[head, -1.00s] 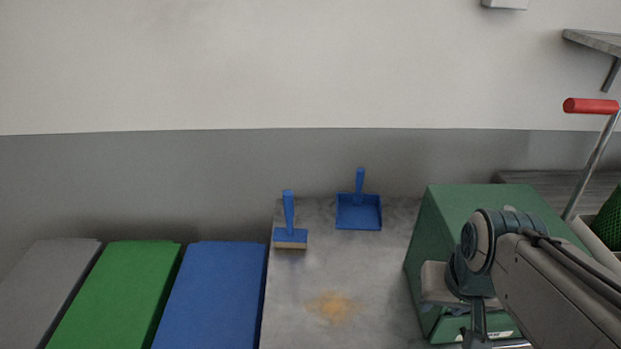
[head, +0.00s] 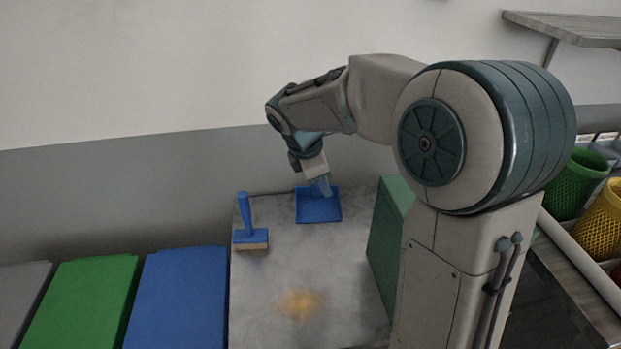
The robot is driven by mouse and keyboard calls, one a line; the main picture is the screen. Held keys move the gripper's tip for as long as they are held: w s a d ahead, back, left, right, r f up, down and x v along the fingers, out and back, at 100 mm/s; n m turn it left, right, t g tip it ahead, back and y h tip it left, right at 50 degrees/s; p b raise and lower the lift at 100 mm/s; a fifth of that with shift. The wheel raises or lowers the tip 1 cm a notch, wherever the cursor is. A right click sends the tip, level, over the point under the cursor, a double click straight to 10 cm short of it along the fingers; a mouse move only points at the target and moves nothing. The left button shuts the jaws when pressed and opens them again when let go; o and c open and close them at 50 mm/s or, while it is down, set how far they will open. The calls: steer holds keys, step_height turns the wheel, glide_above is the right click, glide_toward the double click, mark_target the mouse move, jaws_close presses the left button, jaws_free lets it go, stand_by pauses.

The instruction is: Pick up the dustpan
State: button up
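The blue dustpan (head: 318,210) lies at the back of the grey worktop, close to the wall, with its pan toward me. Its handle, upright in the earlier picture, is now hidden behind my gripper. My gripper (head: 325,188) points down over the back of the dustpan, where the handle is. Its fingers are small and partly hidden, so I cannot tell whether they are open or closed around the handle, or whether they touch it. The dustpan appears to rest on the worktop.
A blue hand brush (head: 250,236) stands left of the dustpan. A tan powder patch (head: 300,304) lies on the worktop (head: 262,285). Blue (head: 180,300) and green (head: 85,300) lids are at left. A green box (head: 388,240) stands right, partly behind my arm. Green (head: 577,184) and yellow (head: 603,222) baskets are farther right.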

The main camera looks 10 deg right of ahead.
steer(key=w+a+f+n, duration=0.1)
steer(key=w+f+n, duration=0.1)
steer(key=w+n, duration=0.65)
steer(key=n+t+y+p, duration=0.1)
steer(key=n+p, duration=0.2)
glide_above(318, 191)
steer(key=w, duration=0.1)
steer(key=shift+m, duration=0.25)
steer(key=f, duration=1.3)
steer(key=shift+a+f, duration=0.25)
steer(key=shift+f, duration=0.1)
jaws_close()
